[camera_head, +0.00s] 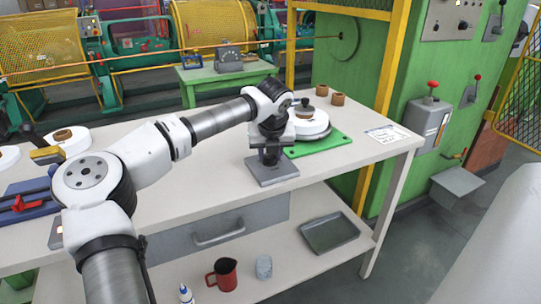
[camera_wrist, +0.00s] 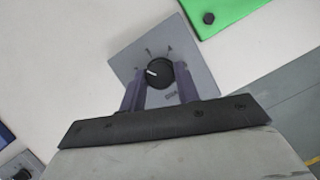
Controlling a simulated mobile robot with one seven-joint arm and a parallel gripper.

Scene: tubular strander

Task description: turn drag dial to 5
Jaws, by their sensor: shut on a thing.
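The drag dial (camera_wrist: 158,73) is a black round knob with a short white pointer line, set on a grey square plate (camera_wrist: 123,62). In the wrist view the pointer line lies toward the left of the knob. Small figures stand around the knob's upper side, too small to read surely. My gripper (camera_wrist: 160,75) has one finger on each side of the knob and is shut on it. In the head view the grey plate (camera_head: 272,174) lies on the bench under my gripper (camera_head: 271,158), which hides the knob there.
A green plate (camera_head: 325,143) with a white spool (camera_head: 312,126) stands just behind the dial. Brown rings (camera_head: 338,99) and a paper card (camera_head: 387,133) lie to the right. A blue vise-like tool (camera_head: 28,202) is at the left. The bench front is clear.

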